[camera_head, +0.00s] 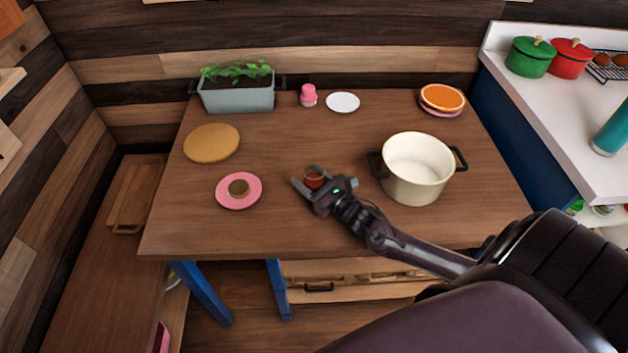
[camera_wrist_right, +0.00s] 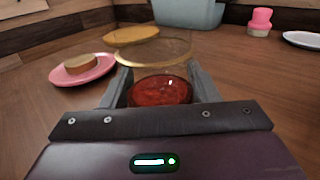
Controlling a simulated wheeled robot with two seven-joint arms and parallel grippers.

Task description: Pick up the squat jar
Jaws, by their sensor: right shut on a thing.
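The squat jar (camera_head: 314,181) is a small glass jar with dark red content, at the middle of the wooden table. My right gripper (camera_head: 306,180) reaches it from the lower right and is shut on it, one finger on each side. My left gripper is not in view.
A cream pot (camera_head: 416,170) stands right of my right gripper. A pink plate (camera_head: 224,198) with a round brown item, a round tan board (camera_head: 211,142), a grey planter (camera_head: 238,97), a pink-topped small container (camera_head: 308,95) and a white plate (camera_head: 342,102) surround clear table.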

